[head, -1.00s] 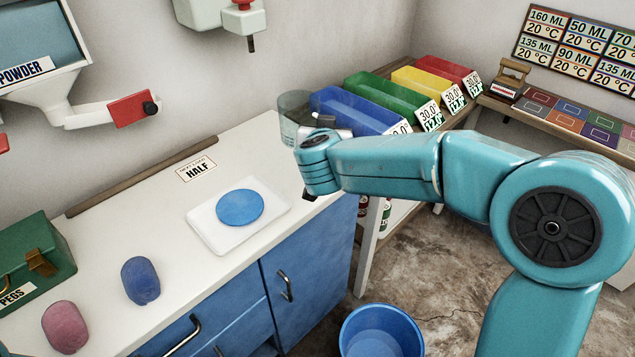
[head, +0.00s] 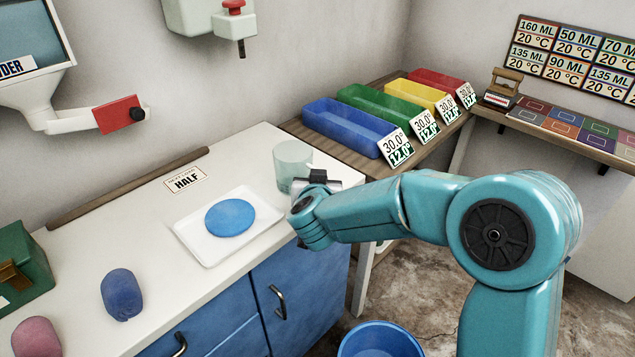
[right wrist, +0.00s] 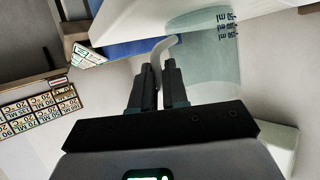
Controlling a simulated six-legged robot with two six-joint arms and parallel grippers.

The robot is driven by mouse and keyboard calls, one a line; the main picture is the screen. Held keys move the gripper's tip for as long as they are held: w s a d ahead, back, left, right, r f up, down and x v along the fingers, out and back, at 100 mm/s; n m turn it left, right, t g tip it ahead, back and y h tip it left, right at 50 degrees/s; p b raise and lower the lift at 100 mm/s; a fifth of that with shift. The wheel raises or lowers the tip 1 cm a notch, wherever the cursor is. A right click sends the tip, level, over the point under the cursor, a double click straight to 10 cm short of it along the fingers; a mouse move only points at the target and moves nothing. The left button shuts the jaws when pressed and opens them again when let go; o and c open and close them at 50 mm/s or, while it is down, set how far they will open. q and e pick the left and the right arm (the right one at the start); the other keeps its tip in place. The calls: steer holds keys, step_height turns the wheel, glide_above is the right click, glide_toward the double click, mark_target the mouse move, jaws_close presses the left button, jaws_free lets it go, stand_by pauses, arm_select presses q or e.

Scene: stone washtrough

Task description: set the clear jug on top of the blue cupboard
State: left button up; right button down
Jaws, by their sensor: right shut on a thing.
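The clear jug (head: 292,168) is upright at the right end of the white top (head: 105,222) of the blue cupboard (head: 300,285). I cannot tell whether its base touches the top. My right gripper (head: 319,178) is on the jug's right side. In the right wrist view, the right gripper (right wrist: 160,75) is shut on the pale handle of the jug (right wrist: 210,65), whose wall has dark ml marks. My left gripper is out of view.
A white tray (head: 190,243) with a blue disc (head: 230,218) lies left of the jug. Blue, green, yellow and red bins stand on a wooden shelf behind. A blue bucket (head: 381,340) is on the floor. Bare white top lies around the tray.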

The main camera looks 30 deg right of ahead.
steer(key=shift+f, duration=0.2)
steer(key=c, duration=1.1)
jaws_free()
steer(key=shift+s+a+r, duration=0.15)
steer(key=shift+r, duration=0.2)
steer(key=p+v, duration=0.2)
steer(key=v, duration=0.9)
steer(key=shift+s+r, duration=0.1)
steer(key=shift+s, duration=0.15)
